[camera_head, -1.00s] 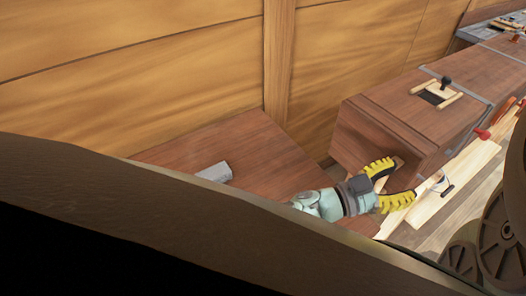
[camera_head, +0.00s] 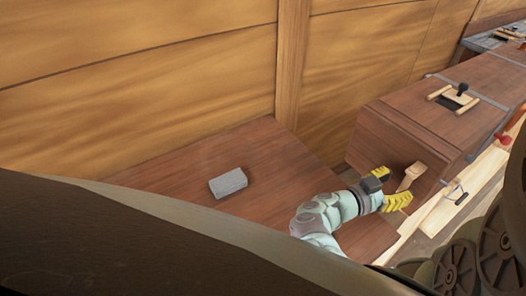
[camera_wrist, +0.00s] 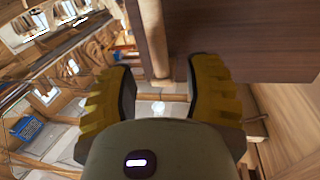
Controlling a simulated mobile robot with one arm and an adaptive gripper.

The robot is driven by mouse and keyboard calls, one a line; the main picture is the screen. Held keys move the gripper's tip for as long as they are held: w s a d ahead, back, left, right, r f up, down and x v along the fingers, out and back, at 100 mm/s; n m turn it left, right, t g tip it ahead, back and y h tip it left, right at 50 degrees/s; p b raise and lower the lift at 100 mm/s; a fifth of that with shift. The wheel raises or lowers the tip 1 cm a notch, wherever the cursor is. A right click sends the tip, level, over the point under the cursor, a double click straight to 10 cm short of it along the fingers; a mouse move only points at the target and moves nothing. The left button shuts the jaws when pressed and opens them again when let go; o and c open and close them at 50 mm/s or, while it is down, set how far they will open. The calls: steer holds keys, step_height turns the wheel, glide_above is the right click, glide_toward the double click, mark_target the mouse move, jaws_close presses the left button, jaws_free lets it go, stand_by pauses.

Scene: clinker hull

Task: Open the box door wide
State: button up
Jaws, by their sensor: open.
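The brown wooden box (camera_head: 425,105) stands against the plank wall at the right in the head view. Its near end panel, the door (camera_head: 375,140), carries a pale wooden handle (camera_head: 410,176). I cannot tell whether the door is ajar. My gripper (camera_head: 393,188), with yellow fingers, is open beside the handle. In the wrist view, the brown panel (camera_wrist: 245,40) fills the upper right and the pale handle (camera_wrist: 150,42) runs down from the top edge. The open gripper (camera_wrist: 163,72) has its fingers on either side of the handle's lower end, and nothing is gripped.
A grey block (camera_head: 228,183) lies on a brown wooden surface (camera_head: 270,155) left of my arm. A wooden frame with a dark knob (camera_head: 460,96) sits on the box top. Pale planks (camera_head: 440,212) lie along the box's right side, with a dark-handled tool (camera_head: 457,195) on them.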

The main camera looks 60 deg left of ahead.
mark_target(405, 182)
steer(key=shift+p+x, duration=0.3)
steer(key=shift+x, duration=2.05)
steer(key=shift+d, duration=0.1)
jaws_close()
